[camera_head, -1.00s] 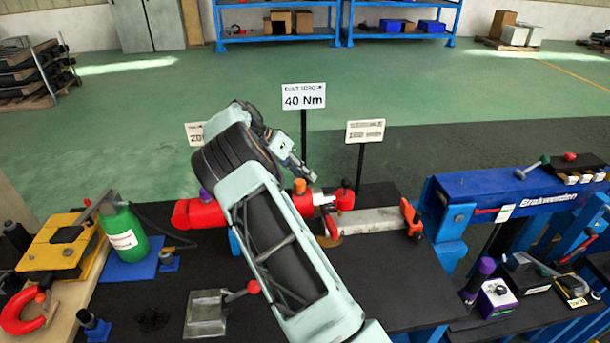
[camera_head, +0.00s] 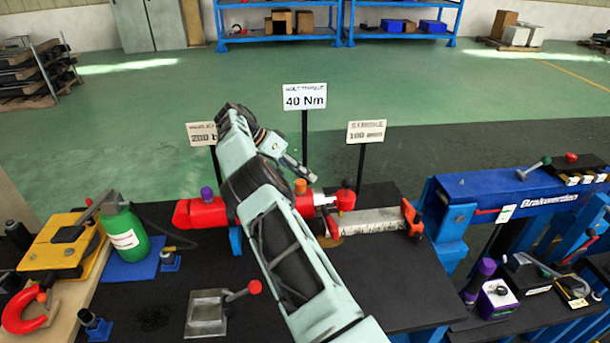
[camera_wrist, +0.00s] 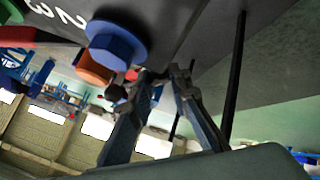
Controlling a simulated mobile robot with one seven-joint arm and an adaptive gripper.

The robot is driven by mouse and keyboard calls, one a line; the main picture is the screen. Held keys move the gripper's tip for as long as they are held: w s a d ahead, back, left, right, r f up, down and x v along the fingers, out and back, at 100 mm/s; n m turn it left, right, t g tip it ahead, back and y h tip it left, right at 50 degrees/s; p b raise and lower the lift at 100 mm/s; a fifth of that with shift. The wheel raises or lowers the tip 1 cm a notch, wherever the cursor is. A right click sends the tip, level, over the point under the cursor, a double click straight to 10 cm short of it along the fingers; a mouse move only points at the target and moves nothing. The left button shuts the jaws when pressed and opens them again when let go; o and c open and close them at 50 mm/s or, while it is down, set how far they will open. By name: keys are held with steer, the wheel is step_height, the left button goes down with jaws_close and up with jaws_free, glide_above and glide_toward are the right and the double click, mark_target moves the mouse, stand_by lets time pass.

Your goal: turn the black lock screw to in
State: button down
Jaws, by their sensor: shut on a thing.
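The red cylinder (camera_head: 200,212) lies across the dark bench, with a purple knob (camera_head: 207,195), an orange knob (camera_head: 300,186) and a black-topped knob (camera_head: 347,184) on it. My gripper (camera_head: 313,179) reaches down behind the orange knob. In the wrist view the fingertips of my gripper (camera_wrist: 166,74) converge near the dark surface, shut on a small dark part that I take as the black lock screw. Its shape and angle are mostly hidden by the fingers. A blue hexagonal part (camera_wrist: 118,38) with an orange part (camera_wrist: 95,70) stands left of the fingers.
A pale marked bar (camera_head: 375,220) runs right from the cylinder to a red clamp (camera_head: 411,217). Signs on posts stand behind the bench, one reading 40 Nm (camera_head: 304,97). A blue stand (camera_head: 500,200) is at right, a green bottle (camera_head: 125,235) at left.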

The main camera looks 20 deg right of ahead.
steer(key=shift+s+f, duration=0.1)
steer(key=shift+f, duration=0.1)
steer(key=c, duration=2)
jaws_free()
steer(key=shift+o, duration=1.2)
steer(key=shift+r, duration=0.1)
steer(key=shift+r+n+t+y, duration=0.15)
steer(key=shift+n+t+y, duration=0.15)
steer(key=shift+n+t, duration=0.5)
